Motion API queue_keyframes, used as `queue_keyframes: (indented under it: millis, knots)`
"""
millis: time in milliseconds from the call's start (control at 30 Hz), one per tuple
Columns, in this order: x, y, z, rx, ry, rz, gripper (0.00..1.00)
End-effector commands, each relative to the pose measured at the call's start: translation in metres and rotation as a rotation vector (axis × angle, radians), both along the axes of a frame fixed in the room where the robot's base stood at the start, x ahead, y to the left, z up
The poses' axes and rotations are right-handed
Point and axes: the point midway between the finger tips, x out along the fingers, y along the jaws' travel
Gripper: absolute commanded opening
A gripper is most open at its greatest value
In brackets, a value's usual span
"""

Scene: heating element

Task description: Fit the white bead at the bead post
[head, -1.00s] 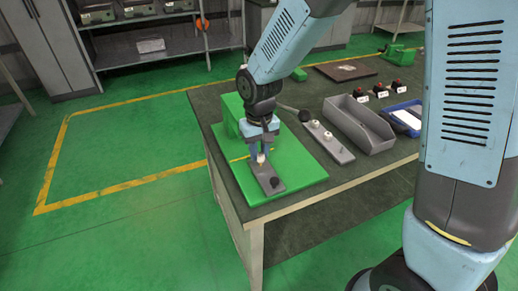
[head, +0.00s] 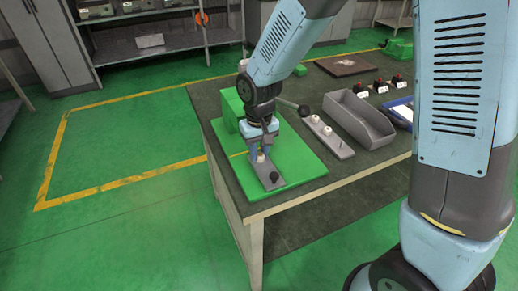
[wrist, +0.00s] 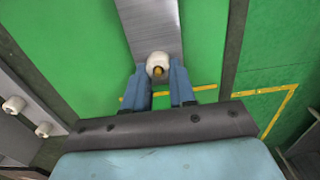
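The white bead (wrist: 158,62) is at the near end of a grey metal plate (wrist: 151,22) on the green board. A yellowish post tip (wrist: 157,71) shows in the bead's hole, so the bead sits around the post. In the head view the bead (head: 261,158) is between and just below my fingertips. My gripper (wrist: 159,78) points down over it, its blue fingers apart on either side of the bead. Gaps between fingers and bead are too small to judge clearly. How far down the post the bead sits is hidden.
A dark knob (head: 275,178) is at the plate's other end. A second grey plate with white beads (head: 327,131) lies to the right, beside a grey bin (head: 358,119). A green block (head: 229,108) stands left of my gripper. The board's front is clear.

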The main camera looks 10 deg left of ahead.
Motion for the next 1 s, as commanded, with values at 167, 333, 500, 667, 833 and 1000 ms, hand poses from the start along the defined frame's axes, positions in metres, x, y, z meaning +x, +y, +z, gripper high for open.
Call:
queue_keyframes:
  millis: [167,333,500,667,833,1000]
  knots:
    - [0.000,0.000,0.000,0.000,0.000,0.000,0.42]
    - [0.000,0.000,0.000,0.000,0.000,0.000,0.55]
    - [0.000,0.000,0.000,0.000,0.000,0.000,0.55]
    - [0.001,0.000,0.007,0.002,-0.003,0.000,0.55]
    - [0.001,0.000,0.030,0.003,-0.003,-0.002,0.55]
    - [0.001,0.000,0.064,0.004,-0.005,-0.002,0.55]
